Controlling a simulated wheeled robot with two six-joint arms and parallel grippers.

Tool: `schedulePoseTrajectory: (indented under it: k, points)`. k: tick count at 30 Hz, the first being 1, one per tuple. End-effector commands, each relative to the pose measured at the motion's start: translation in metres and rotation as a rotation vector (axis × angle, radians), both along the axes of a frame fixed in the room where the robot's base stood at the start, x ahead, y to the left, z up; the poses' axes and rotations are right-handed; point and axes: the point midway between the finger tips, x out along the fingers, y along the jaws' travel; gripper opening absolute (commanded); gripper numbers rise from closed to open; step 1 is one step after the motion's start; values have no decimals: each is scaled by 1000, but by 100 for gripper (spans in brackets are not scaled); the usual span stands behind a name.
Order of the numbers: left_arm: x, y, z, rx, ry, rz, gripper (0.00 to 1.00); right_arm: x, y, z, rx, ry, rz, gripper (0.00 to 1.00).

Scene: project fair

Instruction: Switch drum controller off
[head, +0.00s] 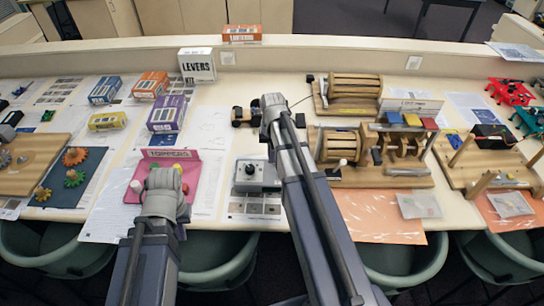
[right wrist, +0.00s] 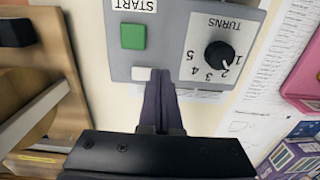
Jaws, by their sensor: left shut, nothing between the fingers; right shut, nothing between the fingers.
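The drum controller is a grey box (head: 257,176) on the table, with a black knob on top. The right wrist view shows it upside down (right wrist: 180,30), with a green START button (right wrist: 133,36), a TURNS knob (right wrist: 219,54) pointing near 2, and a small white switch-like piece (right wrist: 141,74) at its edge. My right gripper (right wrist: 160,78) is shut, its tips at that edge beside the white piece; I cannot tell if they touch. In the head view my right arm covers part of the box. My left gripper (head: 165,182) is over the pink board, its fingers mostly hidden.
The pink TOPPERS board (head: 172,155) is left of the controller. A wooden drum machine (head: 372,180) stands close to its right, with another drum (head: 350,92) behind. A small dark wheeled thing (head: 243,115) sits behind the controller. Boxes stand at the back left.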

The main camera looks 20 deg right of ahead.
Motion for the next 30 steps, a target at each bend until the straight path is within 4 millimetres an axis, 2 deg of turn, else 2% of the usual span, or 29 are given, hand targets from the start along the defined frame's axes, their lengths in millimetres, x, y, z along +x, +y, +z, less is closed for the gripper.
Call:
schedulePoseTrajectory:
  k: [11, 15, 30]
  points:
    - [0, 0, -3, 0, 0, 0, 0, 0, 0, -3, 0, 0, 0, 0]
    - [0, 0, -11, 0, 0, 1, 0, 1, 2, -11, 0, 0, 1, 0]
    - [0, 0, -3, 0, 0, 1, 0, -2, -5, -3, 0, 0, -1, 0]
